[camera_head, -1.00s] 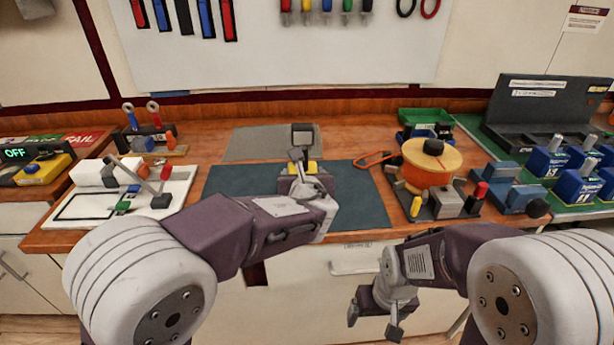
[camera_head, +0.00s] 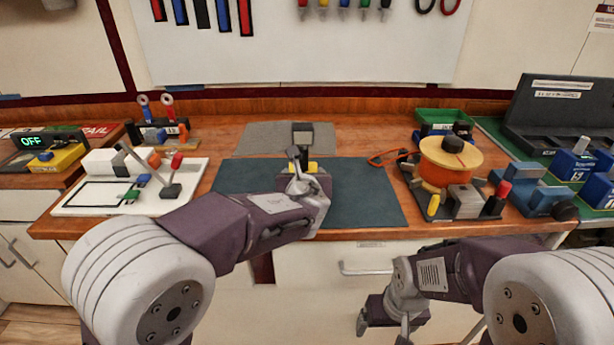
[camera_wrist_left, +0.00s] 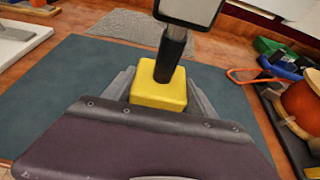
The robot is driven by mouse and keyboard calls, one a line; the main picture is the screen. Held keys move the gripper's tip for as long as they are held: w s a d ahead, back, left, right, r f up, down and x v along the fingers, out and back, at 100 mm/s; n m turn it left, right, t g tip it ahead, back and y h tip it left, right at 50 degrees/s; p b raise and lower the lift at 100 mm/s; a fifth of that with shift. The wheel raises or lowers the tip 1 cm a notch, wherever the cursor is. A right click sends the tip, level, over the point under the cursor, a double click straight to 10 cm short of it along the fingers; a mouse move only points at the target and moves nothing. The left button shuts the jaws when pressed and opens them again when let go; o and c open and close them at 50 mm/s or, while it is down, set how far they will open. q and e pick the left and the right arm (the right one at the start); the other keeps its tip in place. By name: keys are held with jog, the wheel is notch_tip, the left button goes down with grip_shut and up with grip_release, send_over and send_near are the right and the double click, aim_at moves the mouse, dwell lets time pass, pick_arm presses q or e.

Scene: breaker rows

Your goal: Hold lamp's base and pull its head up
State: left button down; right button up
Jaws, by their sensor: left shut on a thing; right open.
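The lamp has a yellow base (camera_wrist_left: 158,92), a black stem (camera_wrist_left: 170,55) and a grey-white head with a dark frame (camera_wrist_left: 190,8). In the head view its head (camera_head: 302,130) stands above the dark mat, and a little of its yellow base (camera_head: 312,167) shows beside my gripper. My left gripper (camera_head: 300,176) is shut on the base, with one finger on each side in the left wrist view. The lamp is upright; my wrist hides part of the base. My right gripper (camera_head: 384,330) is open and empty, low in front of the table, away from the lamp.
The lamp is over a dark teal mat (camera_head: 365,200), with a grey mat (camera_head: 260,138) behind. An orange spool (camera_head: 447,165) on a fixture stands to the right. A white board with clamps (camera_head: 90,200) lies to the left. The mat's right half is clear.

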pick_arm(q)
jog(key=shift+w+a+f, duration=0.15)
jog(key=shift+a, duration=0.1)
jog(key=shift+f+b, duration=0.2)
jog(key=shift+b, duration=0.25)
dwell(0.4)
dwell(1.2)
jog(key=shift+c, duration=1)
grip_release()
